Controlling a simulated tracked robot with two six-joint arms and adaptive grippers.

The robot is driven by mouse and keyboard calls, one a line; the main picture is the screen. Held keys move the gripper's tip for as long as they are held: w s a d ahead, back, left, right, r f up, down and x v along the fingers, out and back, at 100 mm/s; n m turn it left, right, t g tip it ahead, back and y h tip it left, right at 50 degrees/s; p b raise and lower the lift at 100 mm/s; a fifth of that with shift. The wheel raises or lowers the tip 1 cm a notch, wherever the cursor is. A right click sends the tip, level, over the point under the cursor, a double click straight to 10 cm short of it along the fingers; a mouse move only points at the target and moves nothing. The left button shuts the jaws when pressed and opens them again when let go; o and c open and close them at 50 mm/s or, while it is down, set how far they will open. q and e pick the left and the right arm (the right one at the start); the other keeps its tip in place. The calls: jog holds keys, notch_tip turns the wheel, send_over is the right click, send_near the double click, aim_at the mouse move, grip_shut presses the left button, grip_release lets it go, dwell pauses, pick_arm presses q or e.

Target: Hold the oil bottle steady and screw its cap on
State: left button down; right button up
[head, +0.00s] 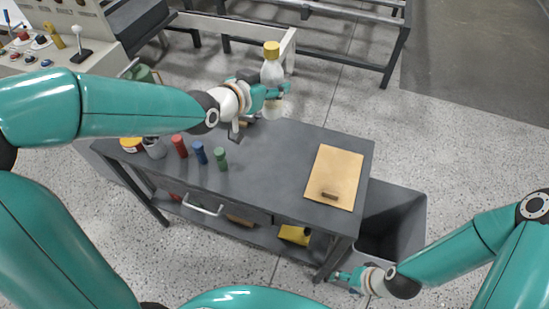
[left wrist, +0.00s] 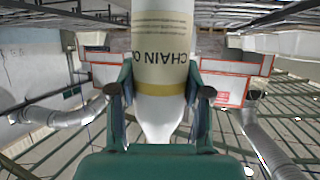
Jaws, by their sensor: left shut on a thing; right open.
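The oil bottle (head: 272,72) is white and stands about upright beyond the table's far edge, with a yellow cap (head: 272,47) at its top. Whether the cap is threaded tight I cannot tell. My left gripper (head: 277,91) is shut around the bottle. In the left wrist view the bottle (left wrist: 160,50) shows a "CHAIN O" label and a yellow band, with my left gripper's fingers (left wrist: 160,100) on both sides of its tapering part; its cap is hidden there. My right gripper (head: 345,280) is open and empty, low at the table's front right corner, far from the bottle.
The grey table (head: 265,165) carries red, blue and green cylinders (head: 200,153) at left and a tan board (head: 335,170) with a brown block (head: 330,195) at right. A dark bin (head: 410,225) stands right of it. A control console (head: 60,40) and metal frames are behind. The table's middle is clear.

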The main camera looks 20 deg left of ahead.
pick_arm(q)
notch_tip(320, 180, down, 16)
dwell(0.3)
jog(key=shift+f, duration=0.1)
jog(key=shift+f+p, duration=0.3)
jog(key=shift+f, duration=1.6)
jog(key=shift+f, duration=0.15)
jog(key=c, duration=0.5)
grip_release()
jog(key=shift+s+r, duration=0.1)
jog(key=shift+r, duration=0.1)
